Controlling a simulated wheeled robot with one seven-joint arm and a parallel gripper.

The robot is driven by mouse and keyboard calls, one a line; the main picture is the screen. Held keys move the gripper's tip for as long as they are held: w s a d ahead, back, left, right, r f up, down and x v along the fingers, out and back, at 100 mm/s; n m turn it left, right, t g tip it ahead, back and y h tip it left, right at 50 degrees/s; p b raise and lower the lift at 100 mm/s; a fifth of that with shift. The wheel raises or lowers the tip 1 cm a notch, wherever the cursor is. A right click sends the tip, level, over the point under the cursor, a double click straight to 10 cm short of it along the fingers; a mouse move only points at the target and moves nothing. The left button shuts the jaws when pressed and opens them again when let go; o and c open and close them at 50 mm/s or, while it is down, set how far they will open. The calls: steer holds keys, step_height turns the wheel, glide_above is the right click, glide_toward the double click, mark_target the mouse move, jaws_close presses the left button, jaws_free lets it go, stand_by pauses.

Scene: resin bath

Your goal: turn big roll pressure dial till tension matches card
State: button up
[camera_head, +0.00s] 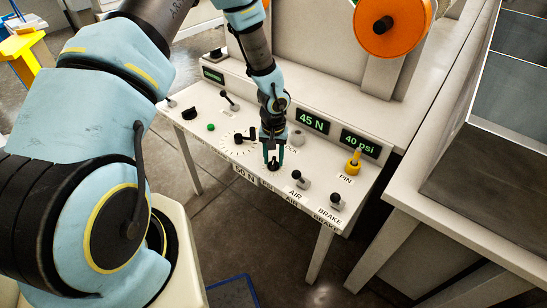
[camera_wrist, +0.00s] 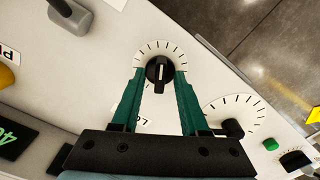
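A black dial (camera_wrist: 160,72) with a ring of tick marks lies between my gripper's green fingertips (camera_wrist: 161,78) in the wrist view. Its pale pointer line runs nearly straight up and down there. In the head view, my gripper (camera_head: 272,158) points down at this dial (camera_head: 273,167), near the panel's front edge. The fingertips flank the dial closely; I cannot tell whether they touch it. The tension display (camera_head: 312,121) reads 45 N. A white card (camera_head: 244,174) on the panel's front edge seems to read 50 N, its left end unclear.
A larger ticked ring with a black knob (camera_head: 239,138) lies left of my gripper; it also shows in the wrist view (camera_wrist: 234,128). The panel (camera_head: 325,172) also bears a 40 psi display (camera_head: 360,144), a yellow pin (camera_head: 353,162), AIR and BRAKE levers, and a green button (camera_head: 211,127).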

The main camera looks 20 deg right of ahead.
mark_target(273, 160)
jaws_close()
stand_by(0.4)
steer(key=shift+m+b, duration=0.55)
steer(key=shift+m, duration=0.55)
steer(key=shift+o, duration=0.4)
jaws_free()
step_height(273, 160, up, 11)
steer(key=b, duration=0.1)
steer(key=shift+b, duration=0.35)
